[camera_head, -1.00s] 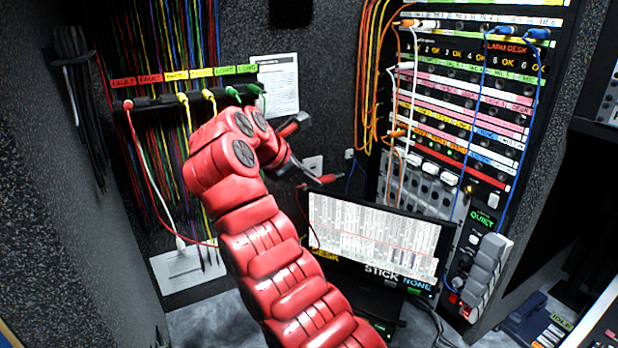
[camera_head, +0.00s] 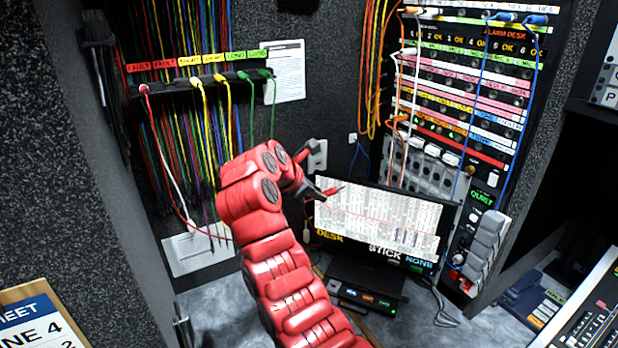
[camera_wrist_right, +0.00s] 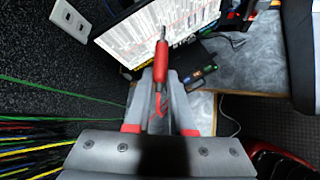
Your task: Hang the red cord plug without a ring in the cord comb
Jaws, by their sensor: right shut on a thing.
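The cord comb (camera_head: 178,84) is a dark bar on the back left wall, under red, yellow and green labels. A red plug (camera_head: 143,88) hangs at its left end under a FAULT label. Yellow plugs (camera_head: 196,82) and green plugs (camera_head: 244,76) hang further right. No plug shows under the second FAULT label. My right gripper (camera_head: 316,176) is shut on a red cord plug (camera_head: 331,190), right of and below the comb, before the monitor. In the right wrist view the plug (camera_wrist_right: 160,66) points its metal tip away between the fingers; no ring shows on it. My left gripper is not seen.
A monitor (camera_head: 375,220) stands behind and below the held plug. A patch rack (camera_head: 465,100) with orange, white and blue cords is at right. Many thin coloured cords hang on the wall behind the comb. A paper sheet (camera_head: 285,72) is right of the comb.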

